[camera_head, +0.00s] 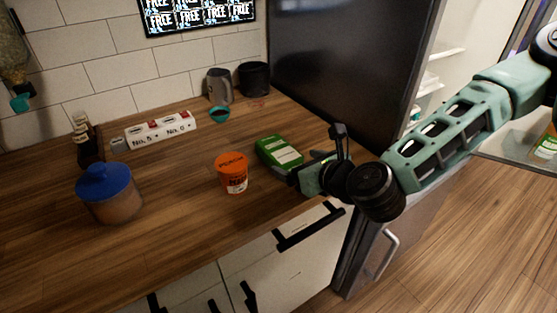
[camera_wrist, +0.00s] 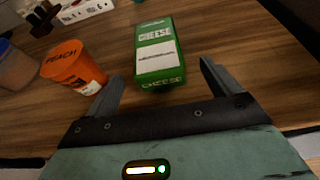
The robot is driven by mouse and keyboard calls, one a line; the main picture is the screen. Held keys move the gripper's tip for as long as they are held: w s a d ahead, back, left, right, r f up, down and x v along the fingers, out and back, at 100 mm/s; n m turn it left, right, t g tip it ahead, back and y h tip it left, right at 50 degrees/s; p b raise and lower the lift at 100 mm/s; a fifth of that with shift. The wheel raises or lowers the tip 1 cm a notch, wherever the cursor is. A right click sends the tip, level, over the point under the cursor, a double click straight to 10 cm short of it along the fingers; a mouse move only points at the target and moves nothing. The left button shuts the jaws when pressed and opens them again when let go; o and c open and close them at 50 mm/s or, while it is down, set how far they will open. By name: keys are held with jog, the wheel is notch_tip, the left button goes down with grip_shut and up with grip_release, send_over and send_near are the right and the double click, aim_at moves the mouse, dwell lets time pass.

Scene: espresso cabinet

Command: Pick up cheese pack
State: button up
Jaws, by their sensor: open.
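The cheese pack (camera_head: 280,152) is a green box with a white label, lying on the wooden counter near the front right. In the wrist view the cheese pack (camera_wrist: 155,52) shows its "CHEESE" lettering, straight ahead of my gripper and roughly centred between the fingers. My gripper (camera_head: 296,178) is at the near right end of the pack, low over the counter. In the wrist view my gripper (camera_wrist: 160,82) is open, with one finger to each side of the pack's near end. I cannot tell whether the fingers touch it.
An orange peach cup (camera_head: 232,174) stands left of the pack; it also shows in the wrist view (camera_wrist: 75,68). A dark fridge door (camera_head: 350,65) rises at right.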

aim_at(282, 157)
jog(key=p+x, duration=0.1)
jog(key=x, duration=0.6)
jog(key=shift+a, duration=0.15)
jog(key=shift+c, duration=0.3)
jog(key=c, duration=1.2)
